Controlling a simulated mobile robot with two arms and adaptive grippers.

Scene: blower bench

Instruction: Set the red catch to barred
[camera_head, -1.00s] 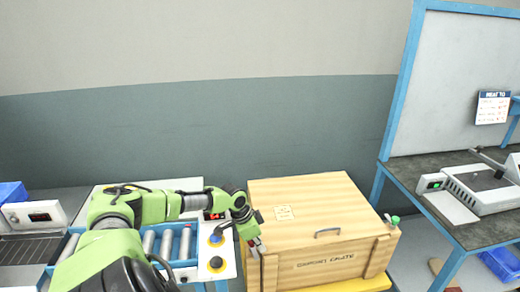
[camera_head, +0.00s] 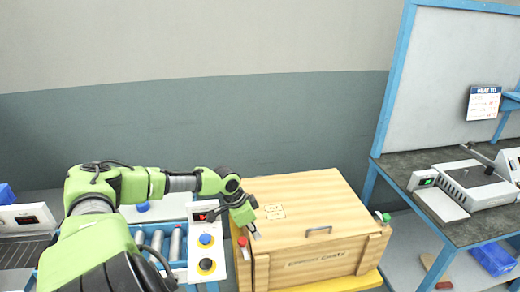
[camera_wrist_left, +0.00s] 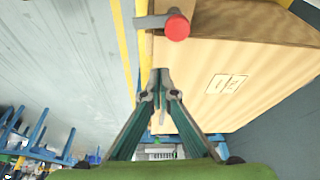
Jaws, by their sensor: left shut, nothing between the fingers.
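The red catch (camera_head: 242,242) is a small red-ended knob at the front left corner of the wooden crate (camera_head: 330,262). In the left wrist view its round red end (camera_wrist_left: 177,25) stands at the crate's edge on a pale metal arm that points left. My left gripper (camera_head: 256,236) is shut and empty, above the crate's left front edge, just right of the red catch. In the wrist view its fingertips (camera_wrist_left: 160,76) are together, apart from the knob. Any marking for the catch's positions is not readable. My right gripper is not in view.
A green catch (camera_head: 386,217) is at the crate's right side, and a handle (camera_head: 319,231) is on the lid. A roller conveyor (camera_head: 160,243) and a panel with blue and yellow-ringed buttons (camera_head: 206,256) are left. A dark-topped bench (camera_head: 400,170) stands right.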

